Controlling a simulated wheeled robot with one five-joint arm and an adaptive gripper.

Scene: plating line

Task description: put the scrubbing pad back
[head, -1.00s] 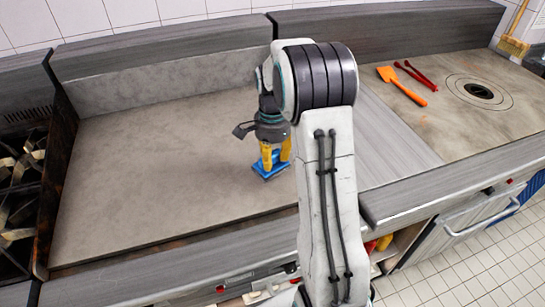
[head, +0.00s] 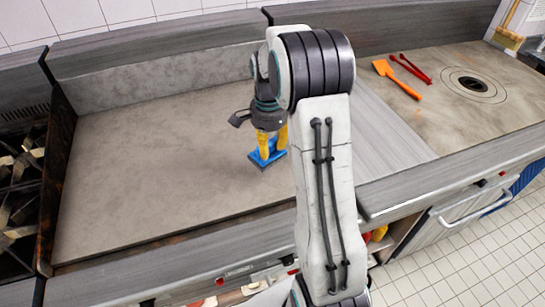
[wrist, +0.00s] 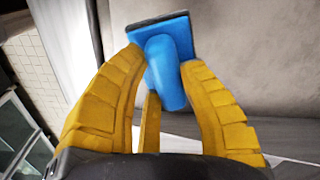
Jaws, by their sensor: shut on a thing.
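The blue scrubbing pad (head: 267,158) has a flat square base and a rounded handle. In the head view it is at the right part of the grey griddle plate (head: 150,170), beside my arm. My gripper (head: 272,145) points down with its yellow fingers shut on the pad's handle. The wrist view shows the pad (wrist: 166,62) between the yellow fingers, its handle toward the palm and its base beyond the fingertips. I cannot tell if the base touches the plate.
A gas hob (head: 20,190) stands at the far left. The griddle plate is otherwise clear. Raised walls edge its back and left.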

